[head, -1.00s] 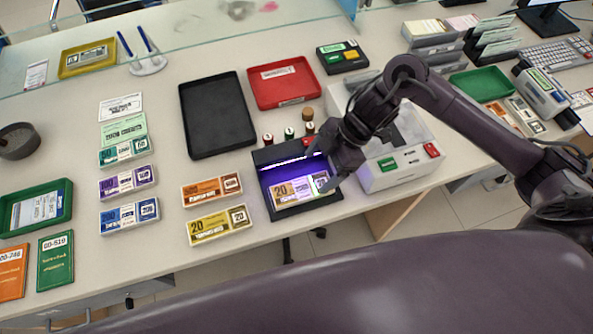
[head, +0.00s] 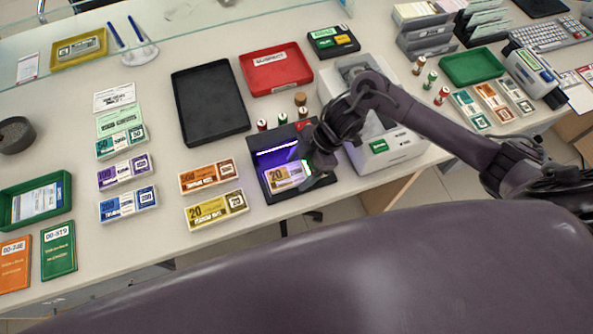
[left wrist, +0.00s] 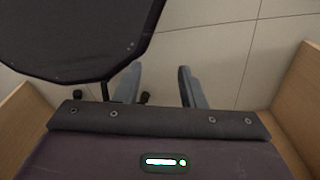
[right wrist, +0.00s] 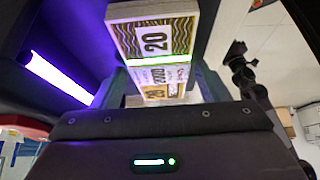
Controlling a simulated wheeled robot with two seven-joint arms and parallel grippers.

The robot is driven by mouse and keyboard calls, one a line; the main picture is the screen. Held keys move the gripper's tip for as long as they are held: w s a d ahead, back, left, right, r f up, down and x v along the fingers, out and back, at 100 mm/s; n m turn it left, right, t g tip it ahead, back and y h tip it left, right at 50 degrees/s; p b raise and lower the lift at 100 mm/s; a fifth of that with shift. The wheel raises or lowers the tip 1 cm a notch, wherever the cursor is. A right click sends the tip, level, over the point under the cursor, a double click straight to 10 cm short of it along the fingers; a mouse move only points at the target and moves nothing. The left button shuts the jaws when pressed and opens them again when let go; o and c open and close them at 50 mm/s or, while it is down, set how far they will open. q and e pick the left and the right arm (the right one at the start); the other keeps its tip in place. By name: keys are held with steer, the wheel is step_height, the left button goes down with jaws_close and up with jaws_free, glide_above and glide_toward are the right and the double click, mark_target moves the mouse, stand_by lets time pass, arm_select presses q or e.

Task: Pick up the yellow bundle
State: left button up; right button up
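A yellow bundle (head: 285,177) marked 20 lies in the dark tray of a device lit violet (head: 276,149). Another yellow bundle (head: 217,209), also marked 20, lies on the counter to its left. My right gripper (head: 304,171) is at the right end of the bundle in the device. In the right wrist view, my right fingers (right wrist: 162,88) are spread wide, with the yellow bundle (right wrist: 153,40) in front of and between them; contact cannot be told. My left gripper (left wrist: 158,88) is open and empty above the floor, outside the head view.
An orange bundle (head: 208,177) lies behind the counter's yellow one. Blue, purple and teal bundles stand in a column at left. A black tray (head: 210,103), red tray (head: 276,70) and small rolls (head: 262,125) are behind the device. A pale machine (head: 400,146) stands right of it.

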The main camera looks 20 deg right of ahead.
steer(key=c, duration=0.9)
steer(key=shift+r, duration=0.15)
